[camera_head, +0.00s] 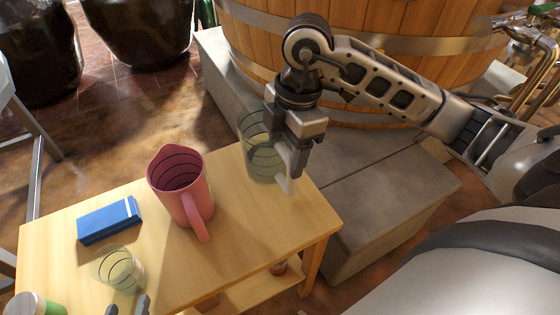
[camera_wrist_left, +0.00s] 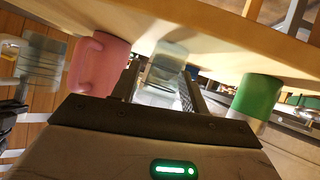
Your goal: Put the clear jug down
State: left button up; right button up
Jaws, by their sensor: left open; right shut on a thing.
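The clear jug (camera_head: 258,150) is at the right end of the wooden table (camera_head: 245,225), roughly upright, with its handle toward my right gripper (camera_head: 291,150). That gripper is shut on the jug's handle. I cannot tell whether the jug's base touches the tabletop. The clear jug also shows at the left of the left wrist view (camera_wrist_left: 40,62). My left gripper (camera_head: 128,307) is open at the bottom edge of the head view, near a clear glass (camera_head: 120,270). In the left wrist view the glass (camera_wrist_left: 166,66) appears between its fingers, apparently ahead of them.
A green and white container (camera_head: 35,305) is at the lower left. Bare tabletop lies between the jugs. A wooden vat (camera_head: 350,60) on a stone step stands behind.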

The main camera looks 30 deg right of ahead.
aim_at(280, 179)
jog(key=shift+w+a+f, duration=0.15)
jog(key=shift+w+f, duration=0.2)
jog(key=shift+w+a+f, duration=0.1)
jog(key=shift+w+f, duration=0.1)
jog(key=shift+f, duration=0.75)
jog(key=shift+w+f, duration=0.15)
jog(key=shift+f, duration=0.8)
jog(key=shift+b, duration=0.3)
jog(key=shift+f, duration=0.15)
jog(key=o, duration=1.7)
jog(key=shift+c, duration=0.2)
